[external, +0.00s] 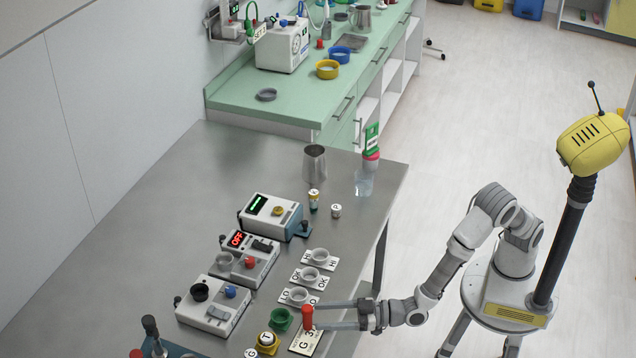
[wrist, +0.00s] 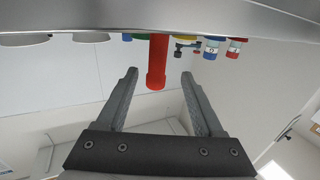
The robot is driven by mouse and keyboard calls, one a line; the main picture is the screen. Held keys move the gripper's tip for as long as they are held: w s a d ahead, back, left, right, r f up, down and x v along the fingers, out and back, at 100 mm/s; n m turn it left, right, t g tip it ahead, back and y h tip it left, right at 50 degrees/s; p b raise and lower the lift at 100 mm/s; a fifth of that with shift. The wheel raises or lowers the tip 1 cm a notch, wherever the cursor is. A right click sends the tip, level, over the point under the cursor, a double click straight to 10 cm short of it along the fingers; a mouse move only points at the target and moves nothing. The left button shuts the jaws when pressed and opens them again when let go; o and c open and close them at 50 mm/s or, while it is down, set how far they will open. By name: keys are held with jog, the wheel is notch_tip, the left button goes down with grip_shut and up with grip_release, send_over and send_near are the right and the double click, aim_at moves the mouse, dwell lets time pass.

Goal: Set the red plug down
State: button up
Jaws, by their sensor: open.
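The red plug (external: 308,314) stands upright at a white label card (external: 303,342) near the table's front right edge. In the wrist view, where the tabletop shows along the top, the red plug (wrist: 157,62) points down from it between my fingers. My gripper (external: 317,317) is open, with one finger on each side of the plug. It also shows in the wrist view (wrist: 160,80), with a gap between each finger and the plug. The plug's foot is cut off or hidden there, so its exact contact is unclear.
Boxed devices (external: 213,305) stand further left. The metal table (external: 180,190) is clear at the back left.

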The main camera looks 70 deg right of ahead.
jog(key=shift+d+r+b+x, duration=0.1)
jog(key=shift+b+x, duration=0.35)
jog(key=shift+x, duration=1.5)
jog(key=shift+d+r+b+x, duration=0.15)
jog(key=shift+b+x, duration=0.3)
jog(key=shift+x, duration=1.5)
jog(key=shift+w, duration=0.1)
grip_shut()
